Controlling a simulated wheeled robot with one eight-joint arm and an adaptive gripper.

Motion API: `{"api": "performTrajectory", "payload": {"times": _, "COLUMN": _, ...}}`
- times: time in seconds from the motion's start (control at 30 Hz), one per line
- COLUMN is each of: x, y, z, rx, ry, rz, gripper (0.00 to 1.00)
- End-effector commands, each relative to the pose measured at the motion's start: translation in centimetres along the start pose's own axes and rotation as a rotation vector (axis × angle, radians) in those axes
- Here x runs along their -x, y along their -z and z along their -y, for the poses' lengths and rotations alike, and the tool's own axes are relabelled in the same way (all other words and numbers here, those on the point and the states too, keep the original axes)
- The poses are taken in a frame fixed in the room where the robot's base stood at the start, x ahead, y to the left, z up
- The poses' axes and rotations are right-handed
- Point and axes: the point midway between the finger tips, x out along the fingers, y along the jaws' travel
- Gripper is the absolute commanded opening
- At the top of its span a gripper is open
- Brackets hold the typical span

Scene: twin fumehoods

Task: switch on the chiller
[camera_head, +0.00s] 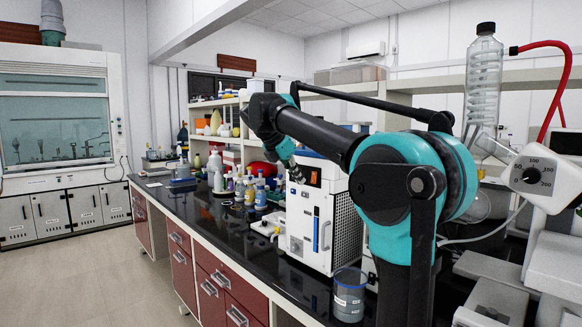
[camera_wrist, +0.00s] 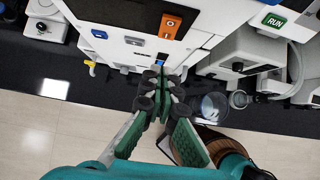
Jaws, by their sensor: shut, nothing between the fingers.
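The chiller (camera_head: 304,236) is a white box on the black bench, with a dark display, a small orange panel (camera_head: 315,177) and a blue vertical strip on its front. In the wrist view the chiller (camera_wrist: 112,50) fills the top, and its orange panel (camera_wrist: 171,26) carries a small switch whose position I cannot read. My gripper (camera_wrist: 161,76) is shut and empty, its tips in front of the chiller's front, below the orange panel in the picture. I cannot tell whether they touch it. In the head view my gripper is small and dark beside the chiller's upper left.
A clear beaker (camera_head: 349,296) stands at the bench edge right of the chiller. Several bottles (camera_head: 245,187) crowd the bench to the left. A device with a green RUN label (camera_wrist: 274,21) is at the right in the wrist view. The floor (camera_head: 100,270) at left is free.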

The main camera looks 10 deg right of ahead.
Motion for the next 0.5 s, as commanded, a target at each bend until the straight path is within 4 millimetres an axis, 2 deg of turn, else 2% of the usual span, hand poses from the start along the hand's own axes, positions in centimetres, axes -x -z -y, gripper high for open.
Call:
{"api": "performTrajectory", "payload": {"times": 0.03, "x": -0.8, "y": -0.4, "z": 0.1, "rx": -0.003, "ry": 0.002, "rz": 0.000, "gripper": 0.00}}
{"api": "performTrajectory", "payload": {"times": 0.2, "x": -2.3, "y": -2.1, "z": 0.0, "rx": -0.002, "ry": 0.001, "rz": 0.000, "gripper": 0.00}}
{"api": "performTrajectory", "payload": {"times": 0.5, "x": -3.1, "y": -2.9, "z": 0.0, "rx": 0.000, "ry": 0.001, "rz": 0.000, "gripper": 0.00}}
